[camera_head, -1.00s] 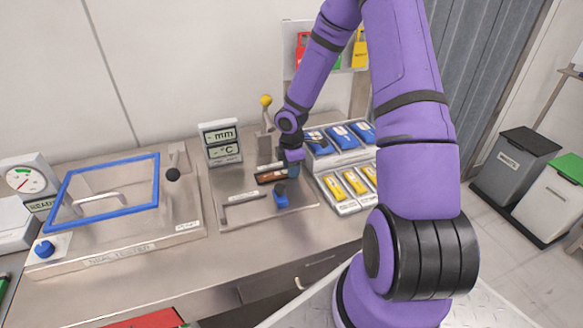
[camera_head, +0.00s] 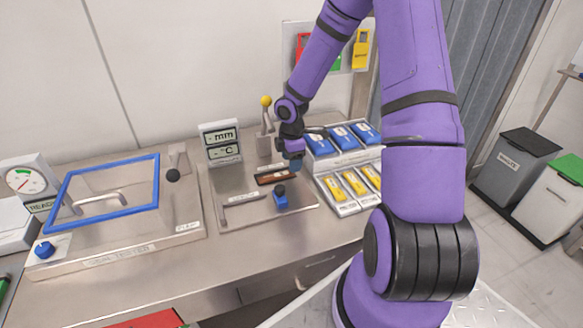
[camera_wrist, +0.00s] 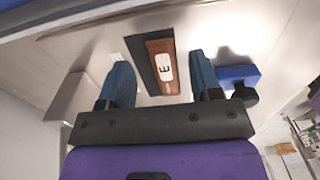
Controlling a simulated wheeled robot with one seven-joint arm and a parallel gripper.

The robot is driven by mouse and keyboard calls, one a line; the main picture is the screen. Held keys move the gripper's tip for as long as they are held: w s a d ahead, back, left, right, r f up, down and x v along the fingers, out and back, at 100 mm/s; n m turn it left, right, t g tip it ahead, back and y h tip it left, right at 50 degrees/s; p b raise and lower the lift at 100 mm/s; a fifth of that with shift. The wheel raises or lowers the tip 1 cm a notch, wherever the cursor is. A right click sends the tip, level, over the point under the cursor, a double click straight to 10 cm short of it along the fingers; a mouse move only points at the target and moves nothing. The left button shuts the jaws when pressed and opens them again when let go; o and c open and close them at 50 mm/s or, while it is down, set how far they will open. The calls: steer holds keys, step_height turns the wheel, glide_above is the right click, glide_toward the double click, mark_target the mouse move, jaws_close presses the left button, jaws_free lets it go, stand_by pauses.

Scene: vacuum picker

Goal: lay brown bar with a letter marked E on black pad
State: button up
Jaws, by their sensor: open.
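The brown bar (camera_head: 277,177) lies flat on the metal plate area in the head view. In the wrist view the brown bar (camera_wrist: 158,50) carries a white label with the letter E. The black pad (camera_wrist: 143,72) shows as a dark strip along the bar's left side, and the bar appears to lie on it. My gripper (camera_head: 296,163) is above and just behind the bar's right end. In the wrist view my gripper (camera_wrist: 162,82) has its two blue fingers wide apart, with the bar visible between them and clear of both.
A blue clamp-like block (camera_head: 281,197) stands in front of the bar. A display with mm and C (camera_head: 221,143) stands behind left. Trays with blue packs (camera_head: 343,137) and yellow packs (camera_head: 354,183) are at right. A blue-framed tester lid (camera_head: 105,190) is at left.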

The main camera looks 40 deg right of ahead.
steer(key=s+a+r+m+h, duration=0.1)
steer(key=s+a+r+m, duration=0.1)
steer(key=r, duration=0.8)
steer(key=s+a+r+m+h, duration=0.1)
steer(key=s+a+r+m, duration=0.15)
steer(key=r, duration=0.75)
steer(key=s+a+r+m+t+y, duration=0.1)
steer(key=s+a+r+m, duration=0.3)
steer(key=s+r, duration=0.4)
steer(key=s+a+r+m+t+y, duration=0.1)
steer(key=s+a+r+m+t, duration=0.3)
steer(key=s, duration=1)
steer(key=shift+a+r+m, duration=0.35)
steer(key=shift+r+m, duration=0.8)
steer(key=shift+r, duration=0.9)
